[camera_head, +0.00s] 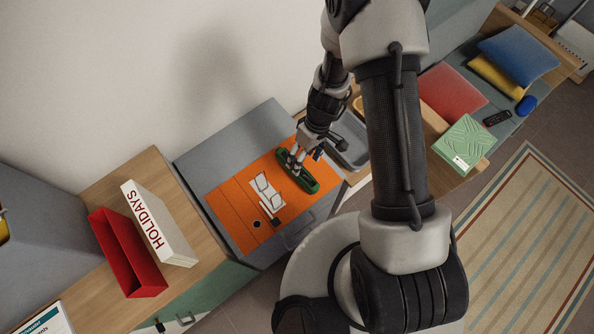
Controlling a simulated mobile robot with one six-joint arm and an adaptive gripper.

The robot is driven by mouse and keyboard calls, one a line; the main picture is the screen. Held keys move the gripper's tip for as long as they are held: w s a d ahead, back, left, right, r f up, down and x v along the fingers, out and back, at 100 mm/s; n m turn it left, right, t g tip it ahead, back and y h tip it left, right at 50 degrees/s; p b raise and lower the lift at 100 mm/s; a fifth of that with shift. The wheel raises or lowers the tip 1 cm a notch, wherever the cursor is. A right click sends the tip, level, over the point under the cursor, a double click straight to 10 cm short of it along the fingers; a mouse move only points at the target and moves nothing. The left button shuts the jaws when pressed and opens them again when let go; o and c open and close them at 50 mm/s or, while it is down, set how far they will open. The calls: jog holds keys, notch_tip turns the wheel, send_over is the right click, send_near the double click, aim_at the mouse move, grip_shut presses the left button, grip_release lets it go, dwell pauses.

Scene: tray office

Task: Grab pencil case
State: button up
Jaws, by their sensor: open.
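A green, elongated object that looks like the pencil case (306,182) lies on an orange mat (228,203) on top of a grey cabinet. My gripper (297,163) is over the upper left part of the case, pointing down, with its fingers open. The fingers overlap the case in this view, and I cannot tell whether they touch it. My arm comes down from the top of the picture and hides part of the scene to the right.
White papers with glasses (266,191) lie left of the case. A grey tray (350,143) stands behind it to the right. A red holder (122,255) and a HOLIDAYS binder (160,225) stand at the left. A green box (464,143) is at the right.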

jog(key=shift+s+b+x, duration=0.2)
jog(key=shift+b+x, duration=0.9)
jog(key=shift+x, duration=1.95)
jog(key=shift+d, duration=0.1)
jog(key=c, duration=1.2)
